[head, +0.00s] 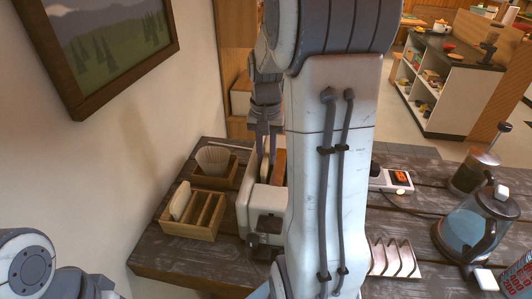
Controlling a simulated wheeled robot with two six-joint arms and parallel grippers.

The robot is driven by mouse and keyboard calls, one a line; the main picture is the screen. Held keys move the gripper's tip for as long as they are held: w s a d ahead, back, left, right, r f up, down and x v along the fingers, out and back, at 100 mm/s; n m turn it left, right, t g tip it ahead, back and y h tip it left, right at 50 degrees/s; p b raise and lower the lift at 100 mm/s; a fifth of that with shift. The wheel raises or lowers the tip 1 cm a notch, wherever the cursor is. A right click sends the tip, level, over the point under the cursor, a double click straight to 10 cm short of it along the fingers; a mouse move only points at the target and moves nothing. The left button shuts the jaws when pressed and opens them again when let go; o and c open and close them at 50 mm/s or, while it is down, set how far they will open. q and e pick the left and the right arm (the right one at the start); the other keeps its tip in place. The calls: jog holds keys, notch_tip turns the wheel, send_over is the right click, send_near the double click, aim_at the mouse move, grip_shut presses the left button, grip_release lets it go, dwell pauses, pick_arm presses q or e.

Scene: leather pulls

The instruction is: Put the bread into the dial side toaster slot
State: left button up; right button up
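The white toaster (264,197) stands on the dark wood table, partly hidden by my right arm. Its dark lever or dial part (264,240) is at the front. My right gripper (267,150) points down over the toaster's top. A pale tan bread slice (265,168) shows under its fingertips at the left slot; I cannot tell whether they grip it. A brown upright piece (279,168) is just right of it, partly hidden. Another pale slice (180,201) leans in a wooden slotted holder (191,232) left of the toaster. My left gripper is not clearly visible.
Paper filters (213,159) sit in a wooden box behind the holder. A wall borders the left.

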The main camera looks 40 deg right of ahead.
jog(key=shift+o, duration=0.9)
jog(key=shift+r, duration=0.25)
notch_tip(320, 180, up, 13)
jog(key=s+a+f+n, duration=0.1)
jog(key=a+f+n, duration=0.25)
jog(key=a, duration=0.55)
jog(key=a+f+n, duration=0.3)
jog(key=a+n, duration=0.1)
jog(key=a, duration=0.6)
jog(key=s+a+f+n, duration=0.4)
jog(key=s+a+n, duration=0.1)
jog(key=s+a, duration=0.1)
jog(key=s+a+f+n+y, duration=0.1)
jog(key=s+a+f+n, duration=0.3)
jog(key=s, duration=0.5)
jog(key=shift+a+f+n+b, duration=0.3)
jog(key=shift+a+f+n, duration=0.15)
jog(key=shift+a, duration=0.5)
